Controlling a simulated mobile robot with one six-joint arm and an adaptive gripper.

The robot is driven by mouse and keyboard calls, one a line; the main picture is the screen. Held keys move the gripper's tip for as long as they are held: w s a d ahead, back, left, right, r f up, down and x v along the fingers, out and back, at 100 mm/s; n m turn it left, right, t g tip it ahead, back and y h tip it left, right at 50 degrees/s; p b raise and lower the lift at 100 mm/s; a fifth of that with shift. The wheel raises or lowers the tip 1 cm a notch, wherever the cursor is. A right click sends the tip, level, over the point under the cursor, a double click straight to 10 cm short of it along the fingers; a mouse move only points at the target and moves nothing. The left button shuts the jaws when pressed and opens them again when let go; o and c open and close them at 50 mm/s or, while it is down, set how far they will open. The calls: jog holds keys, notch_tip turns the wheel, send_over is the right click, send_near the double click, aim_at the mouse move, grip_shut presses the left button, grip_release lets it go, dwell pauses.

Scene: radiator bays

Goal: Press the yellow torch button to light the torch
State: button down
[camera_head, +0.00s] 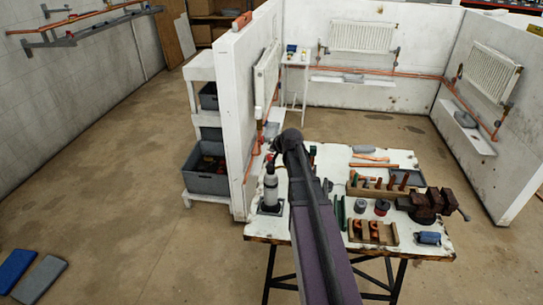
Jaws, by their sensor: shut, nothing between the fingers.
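A torch (270,188) with a pale grey, upright bottle-like body stands on a dark square base (270,208) at the left end of the white workbench (262,230). Its yellow button cannot be made out in this view. My arm reaches up from the bottom of the picture across the bench. My gripper (271,158) shows as a small dark shape at the arm's far end, close above the torch top. It is shut and empty. Its fingertips are too small to tell whether they touch the torch.
The bench's right side holds wooden racks (378,234), a dark red vise (430,203), a blue item (428,238) and pipe pieces. A white partition (237,120) rises close left of the torch. Open floor lies left and right of the bench.

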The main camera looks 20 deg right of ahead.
jog(key=shift+r+p, duration=2.5)
jog(key=shift+r, duration=0.05)
jog(key=s+a+f+n+g+b, duration=0.2)
jog(key=s+a+f+n+g, duration=0.2)
jog(key=s+a, duration=0.7)
jog(key=s+a+f+n+g+b, duration=0.2)
jog(key=s+a+f+n+g, duration=0.2)
jog(key=s+a, duration=0.8)
notch_tip(320, 180, down, 2)
jog(key=shift+s+f+n+g+b, duration=0.25)
jog(key=shift+s+g, duration=0.35)
jog(key=shift+s, duration=0.6)
